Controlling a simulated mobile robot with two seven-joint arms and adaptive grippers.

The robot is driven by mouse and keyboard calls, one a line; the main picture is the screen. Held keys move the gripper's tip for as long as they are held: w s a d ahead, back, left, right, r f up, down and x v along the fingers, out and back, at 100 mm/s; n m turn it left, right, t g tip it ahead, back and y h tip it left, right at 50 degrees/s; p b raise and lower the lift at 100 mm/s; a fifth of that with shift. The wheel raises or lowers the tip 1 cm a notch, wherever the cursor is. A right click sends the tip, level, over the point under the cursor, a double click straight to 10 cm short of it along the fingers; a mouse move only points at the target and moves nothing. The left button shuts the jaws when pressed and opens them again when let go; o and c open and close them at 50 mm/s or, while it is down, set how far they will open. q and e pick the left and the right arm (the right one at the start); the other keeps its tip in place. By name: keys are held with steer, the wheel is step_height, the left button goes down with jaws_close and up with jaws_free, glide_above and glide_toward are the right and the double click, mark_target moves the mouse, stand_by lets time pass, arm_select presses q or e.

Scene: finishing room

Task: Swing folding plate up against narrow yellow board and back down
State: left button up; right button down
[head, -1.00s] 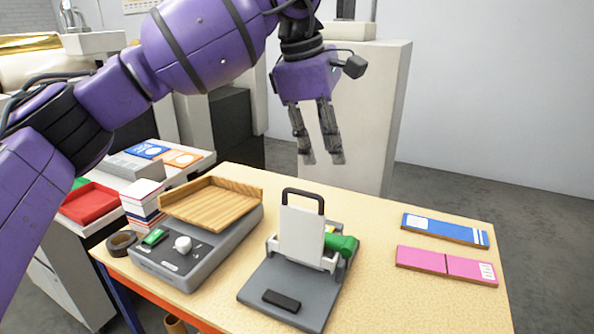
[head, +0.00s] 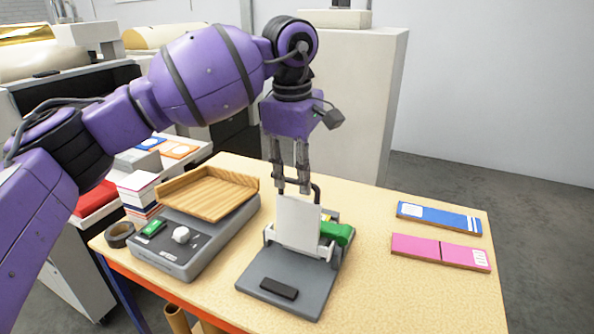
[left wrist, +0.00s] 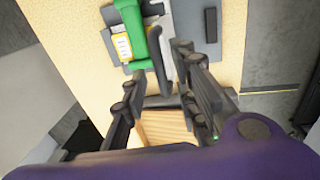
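The pale folding plate (head: 298,223) stands roughly upright on the grey hinged base (head: 262,272). Its black handle (head: 317,192) is at the top edge, partly hidden by my left gripper. My left gripper (head: 292,190) points down at the plate's top edge, fingers apart. In the left wrist view, the handle (left wrist: 168,99) shows between the spread fingers; I cannot tell whether they touch it. A narrow yellow piece with a white label (left wrist: 122,46) lies beside the green clamp (left wrist: 132,22); in the head view the plate mostly hides it. My right gripper is not in view.
Left of the base is a grey device (head: 170,255) bearing a wooden tray (head: 207,203). A tape roll (head: 119,235) lies at the table's left edge. A blue board (head: 438,218) and pink boards (head: 415,246) lie at right. The front right tabletop is clear.

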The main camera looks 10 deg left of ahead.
arm_select(q)
steer(key=shift+c, duration=0.7)
jaws_close()
